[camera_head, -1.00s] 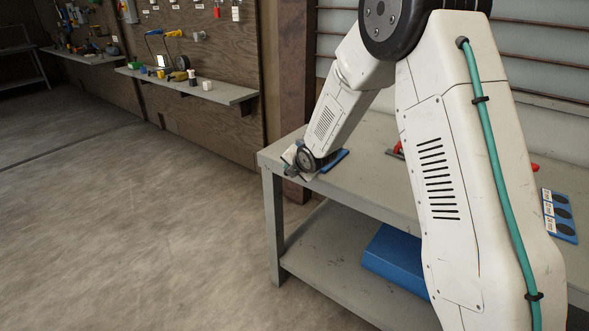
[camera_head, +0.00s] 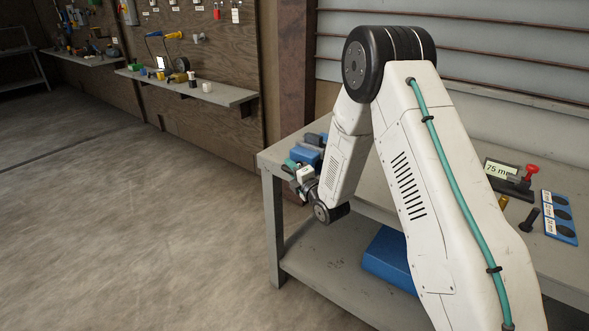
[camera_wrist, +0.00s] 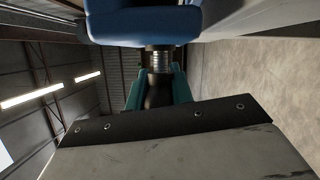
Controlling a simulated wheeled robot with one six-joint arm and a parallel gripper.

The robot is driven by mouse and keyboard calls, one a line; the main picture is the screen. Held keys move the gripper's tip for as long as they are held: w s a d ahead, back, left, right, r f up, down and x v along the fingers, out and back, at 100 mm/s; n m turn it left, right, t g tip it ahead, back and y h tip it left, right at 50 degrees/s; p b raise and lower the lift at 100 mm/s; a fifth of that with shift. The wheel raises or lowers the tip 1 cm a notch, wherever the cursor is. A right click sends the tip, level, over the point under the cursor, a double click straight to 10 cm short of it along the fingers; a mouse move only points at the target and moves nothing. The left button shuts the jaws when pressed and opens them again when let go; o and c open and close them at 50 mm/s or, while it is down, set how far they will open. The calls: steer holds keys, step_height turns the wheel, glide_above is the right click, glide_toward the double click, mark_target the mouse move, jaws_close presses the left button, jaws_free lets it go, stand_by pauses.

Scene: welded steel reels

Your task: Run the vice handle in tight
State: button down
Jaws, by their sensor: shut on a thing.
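The blue vice (camera_head: 306,156) stands at the left end of the bench, partly hidden behind my gripper. In the wrist view its blue body (camera_wrist: 150,22) fills the top, with a bright threaded screw (camera_wrist: 160,60) coming out of it. My gripper (camera_head: 293,165) is at the vice's front side, by the bench edge. Its teal fingers also show in the wrist view (camera_wrist: 157,85), shut on a dark piece in line with the screw, which I take to be the vice handle (camera_wrist: 158,97). Most of the handle is hidden by the fingers and the gripper body.
The bench (camera_head: 272,160) has a 75 mm sign (camera_head: 499,170), a red-knobbed item (camera_head: 530,174), a dark bolt (camera_head: 529,219) and a blue labelled tray (camera_head: 560,216) at right. A blue box (camera_head: 388,262) sits on its lower shelf. The floor at left is clear.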

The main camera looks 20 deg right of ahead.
steer(key=shift+a+t, duration=0.1)
steer(key=shift+t, duration=0.4)
steer(key=c, duration=1.2)
jaws_free()
steer(key=shift+a, duration=0.1)
steer(key=shift+c, duration=0.2)
steer(key=v, duration=0.8)
steer(key=shift+f, duration=0.1)
